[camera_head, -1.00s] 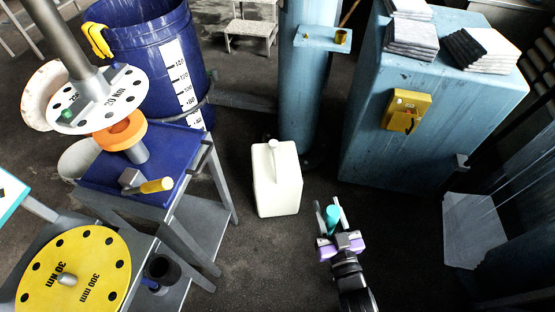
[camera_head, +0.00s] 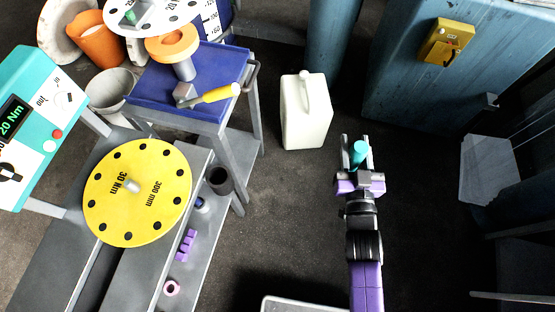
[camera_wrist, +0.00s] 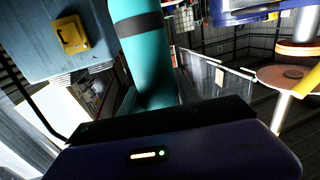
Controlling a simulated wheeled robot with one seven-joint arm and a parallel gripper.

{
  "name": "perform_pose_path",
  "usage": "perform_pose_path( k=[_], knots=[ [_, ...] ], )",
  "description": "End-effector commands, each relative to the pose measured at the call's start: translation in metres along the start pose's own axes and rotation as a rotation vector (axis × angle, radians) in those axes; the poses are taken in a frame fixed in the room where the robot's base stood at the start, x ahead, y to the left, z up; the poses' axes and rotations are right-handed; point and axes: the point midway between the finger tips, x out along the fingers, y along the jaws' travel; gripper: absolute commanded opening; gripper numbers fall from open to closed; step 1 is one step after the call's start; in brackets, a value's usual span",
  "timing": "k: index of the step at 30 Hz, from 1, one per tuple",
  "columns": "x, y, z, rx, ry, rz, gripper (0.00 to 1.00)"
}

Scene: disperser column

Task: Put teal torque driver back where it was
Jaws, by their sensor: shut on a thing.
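The teal torque driver (camera_head: 358,153) is held between the fingers of my gripper (camera_head: 356,143), above the dark floor at the right of the bench. In the wrist view the driver (camera_wrist: 143,52) is a large teal cylinder with a dark band, rising from the jaws. Its lower end is hidden by the gripper body. My gripper is shut on it.
A blue tray table (camera_head: 205,88) with an orange ring and yellow-handled tool stands left. A white canister (camera_head: 305,112) stands on the floor.

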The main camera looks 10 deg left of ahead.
Motion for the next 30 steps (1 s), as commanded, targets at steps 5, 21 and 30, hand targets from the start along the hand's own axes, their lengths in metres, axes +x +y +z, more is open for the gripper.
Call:
perform_pose_path(
  k=[5, 21, 30],
  knots=[
    [0.038, -0.083, -0.057, 0.001, 0.015, -0.13, 0.0],
    [-0.004, -0.315, -0.194, 0.003, 0.009, -0.476, 0.0],
    [-0.04, -0.364, -0.222, 0.0, 0.002, -0.569, 0.0]
  ],
)
